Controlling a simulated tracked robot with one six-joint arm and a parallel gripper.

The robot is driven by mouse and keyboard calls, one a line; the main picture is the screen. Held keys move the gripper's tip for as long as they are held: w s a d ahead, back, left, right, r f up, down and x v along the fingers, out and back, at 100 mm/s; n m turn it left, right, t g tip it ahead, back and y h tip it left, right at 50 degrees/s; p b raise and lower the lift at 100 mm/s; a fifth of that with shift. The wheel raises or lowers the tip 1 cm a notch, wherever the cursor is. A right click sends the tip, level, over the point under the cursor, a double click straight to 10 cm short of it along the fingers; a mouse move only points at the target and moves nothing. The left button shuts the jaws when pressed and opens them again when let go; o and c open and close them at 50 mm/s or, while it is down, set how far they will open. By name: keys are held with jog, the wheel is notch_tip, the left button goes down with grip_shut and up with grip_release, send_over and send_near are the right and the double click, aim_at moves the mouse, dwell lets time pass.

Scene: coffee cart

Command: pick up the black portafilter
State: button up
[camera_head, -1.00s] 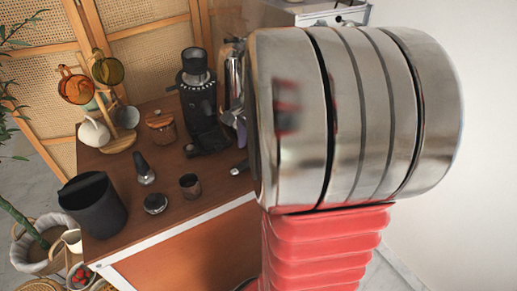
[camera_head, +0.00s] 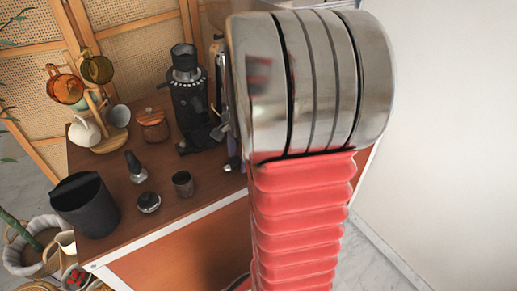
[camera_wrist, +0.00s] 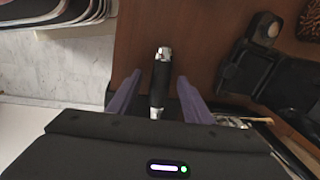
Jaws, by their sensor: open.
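The black portafilter (camera_wrist: 159,85) shows in the wrist view as a black handle with a silver end, pointing away from my gripper. My gripper (camera_wrist: 159,75) is open, with one purple finger on each side of the handle and a visible gap on both sides. The portafilter's head is hidden behind the gripper body. In the head view my arm covers most of this spot. Only a small dark and silver end, perhaps the handle, shows beside the arm near the counter's right part.
On the wooden counter (camera_head: 112,240) stand a black grinder (camera_head: 188,108), a tamper (camera_head: 135,170), a small dark cup (camera_head: 183,184), a round metal piece (camera_head: 148,202), a black bin (camera_head: 85,205), a lidded jar (camera_head: 153,127) and a mug stand. A black device (camera_wrist: 245,72) lies right of the gripper.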

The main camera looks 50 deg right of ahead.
jog(key=shift+f, duration=0.15)
dwell(0.4)
grip_shut()
dwell(0.4)
